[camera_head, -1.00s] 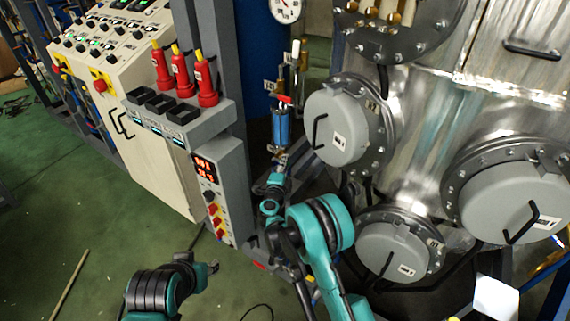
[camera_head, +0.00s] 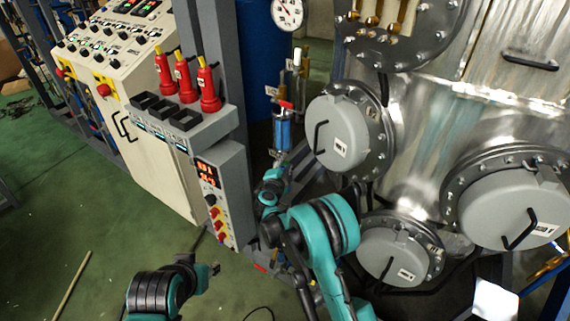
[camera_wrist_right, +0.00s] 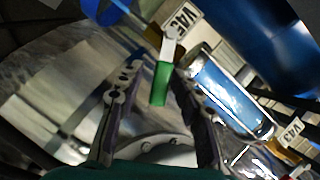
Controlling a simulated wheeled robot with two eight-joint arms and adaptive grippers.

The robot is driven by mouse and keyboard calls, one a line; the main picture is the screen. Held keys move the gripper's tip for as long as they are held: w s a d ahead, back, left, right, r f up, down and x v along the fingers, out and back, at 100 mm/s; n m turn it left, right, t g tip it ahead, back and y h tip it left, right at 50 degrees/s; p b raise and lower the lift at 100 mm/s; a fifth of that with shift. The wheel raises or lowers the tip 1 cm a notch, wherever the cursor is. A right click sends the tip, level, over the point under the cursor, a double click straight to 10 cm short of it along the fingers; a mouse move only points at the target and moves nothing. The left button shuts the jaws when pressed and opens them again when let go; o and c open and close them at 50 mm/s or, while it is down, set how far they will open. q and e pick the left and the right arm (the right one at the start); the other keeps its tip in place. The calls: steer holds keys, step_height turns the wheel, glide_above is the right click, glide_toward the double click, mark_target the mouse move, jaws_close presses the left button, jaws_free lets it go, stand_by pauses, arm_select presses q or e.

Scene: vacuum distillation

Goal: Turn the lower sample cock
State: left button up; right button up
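A green cock handle (camera_wrist_right: 161,84) hangs from a pale metal pivot in the right wrist view, below a tag that seems to read V44 or V45. My right gripper (camera_wrist_right: 158,68) is open, its fingers apart on either side of this handle. Contact cannot be told. In the head view my right gripper (camera_head: 279,165) is just below the blue sample cylinder (camera_head: 282,130) and hides the cock there. The cylinder also shows in the right wrist view (camera_wrist_right: 228,92). My left gripper (camera_head: 212,269) is low over the floor, its fingers too small to read.
A red handle (camera_head: 286,104) sits above the cylinder. The grey vessel with round hatches (camera_head: 342,135) is close on the right. A control box with red digits (camera_head: 208,172) stands left of my right arm. A second tag, V43 (camera_wrist_right: 290,130), is at the right of the wrist view.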

steer(key=v, duration=0.8)
steer(key=shift+f, duration=0.15)
steer(key=c, duration=0.8)
steer(key=shift+a+f+m, duration=0.1)
steer(key=shift+f+m, duration=0.2)
steer(key=shift+m, duration=0.5)
jaws_close()
steer(key=s+a+f+m+t+h, duration=0.1)
steer(key=s+f+m+h, duration=0.25)
steer(key=m, duration=0.55)
steer(key=s+f+m+t+h, duration=0.1)
steer(key=s+f+m+h, duration=0.1)
steer(key=f+m, duration=0.5)
steer(key=w+d+r+m+b, duration=0.2)
steer(key=w+d+r+b, duration=0.1)
steer(key=w+r, duration=0.4)
steer(key=shift+w+r+m, duration=0.25)
steer(key=shift+w+m, duration=0.05)
steer(key=shift+w, duration=1.2)
